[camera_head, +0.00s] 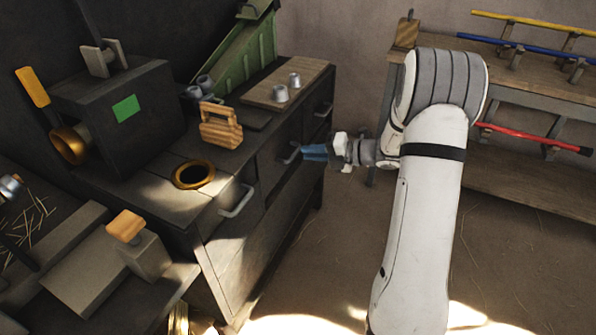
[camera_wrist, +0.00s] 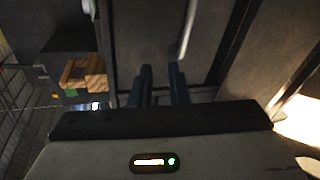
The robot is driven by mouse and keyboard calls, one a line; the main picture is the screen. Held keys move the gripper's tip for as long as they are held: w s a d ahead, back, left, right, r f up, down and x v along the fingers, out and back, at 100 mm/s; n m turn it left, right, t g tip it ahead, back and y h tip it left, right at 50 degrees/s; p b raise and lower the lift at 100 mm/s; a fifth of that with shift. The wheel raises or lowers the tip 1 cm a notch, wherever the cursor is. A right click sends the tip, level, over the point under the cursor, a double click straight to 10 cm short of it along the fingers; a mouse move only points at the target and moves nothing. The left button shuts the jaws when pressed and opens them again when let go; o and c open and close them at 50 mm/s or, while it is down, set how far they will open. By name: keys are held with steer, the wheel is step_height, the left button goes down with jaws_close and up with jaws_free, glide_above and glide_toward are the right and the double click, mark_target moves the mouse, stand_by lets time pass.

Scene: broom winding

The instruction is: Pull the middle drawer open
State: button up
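The middle drawer (camera_head: 275,168) is in the front of the dark cabinet and looks closed. Its pale bar handle (camera_head: 290,154) is just left of my gripper (camera_head: 314,152) in the head view. My gripper points at the drawer front, its two blue fingers apart with nothing seen between them. In the wrist view, the fingertips (camera_wrist: 159,68) are apart, and a pale bar handle (camera_wrist: 186,32) lies ahead, close to the right fingertip. I cannot tell whether they touch.
Other drawer handles sit to the left (camera_head: 237,202) and right (camera_head: 323,108). On the cabinet top are a wooden block with a handle (camera_head: 220,126), a brass ring (camera_head: 194,175) and a board with metal cups (camera_head: 290,83). A broom rack (camera_head: 530,85) stands right; the floor in front is clear.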

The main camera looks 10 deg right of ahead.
mark_target(295, 153)
steer(key=w+a+f+m+b, duration=0.1)
steer(key=w, duration=0.1)
steer(key=w+a+f+m+t+b, duration=0.1)
steer(key=w+f, duration=0.1)
steer(key=w+a+f+m+b, duration=0.1)
steer(key=w+f, duration=0.1)
steer(key=shift+w+a, duration=0.3)
steer(key=shift+a, duration=0.1)
jaws_close()
